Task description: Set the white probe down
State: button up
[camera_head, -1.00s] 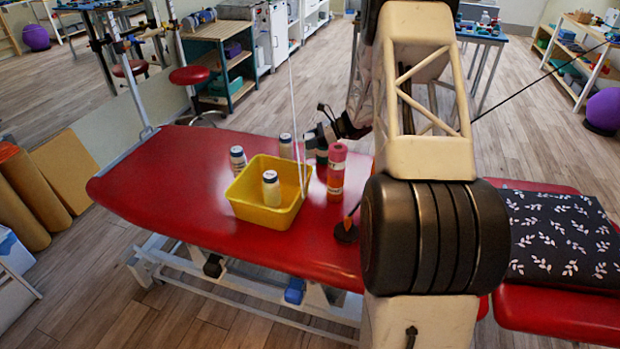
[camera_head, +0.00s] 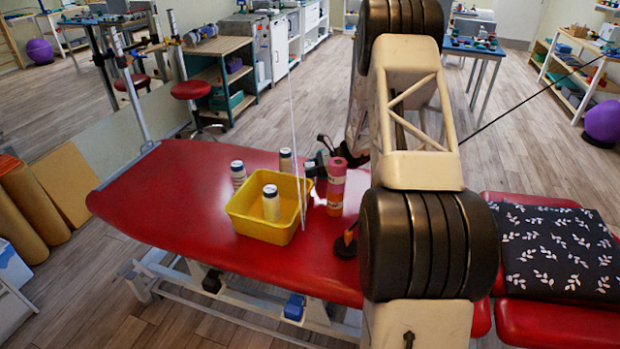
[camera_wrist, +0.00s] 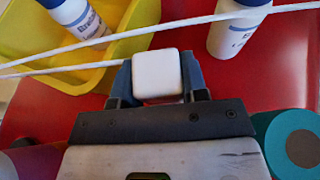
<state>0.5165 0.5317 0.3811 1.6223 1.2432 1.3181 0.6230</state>
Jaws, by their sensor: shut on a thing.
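The white probe (camera_wrist: 157,75) is a white block with rounded edges, held between the two jaws of my gripper (camera_wrist: 157,82) in the wrist view. In the head view my gripper (camera_head: 312,165) is over the red table (camera_head: 190,185), just behind and right of the yellow bin (camera_head: 262,229). I cannot tell the gap between the probe and the table.
A white bottle (camera_head: 271,205) stands in the bin, with white bottles (camera_head: 238,175) (camera_head: 286,161) behind it. A teal roll (camera_wrist: 288,142) is close at right in the wrist view. A black-and-orange object (camera_head: 346,244) stands near the arm. The table's left end is clear.

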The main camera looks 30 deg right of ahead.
jog(key=shift+f, duration=1.85)
jog(key=o, duration=1)
jog(key=shift+f, duration=0.1)
jog(key=v, duration=1.2)
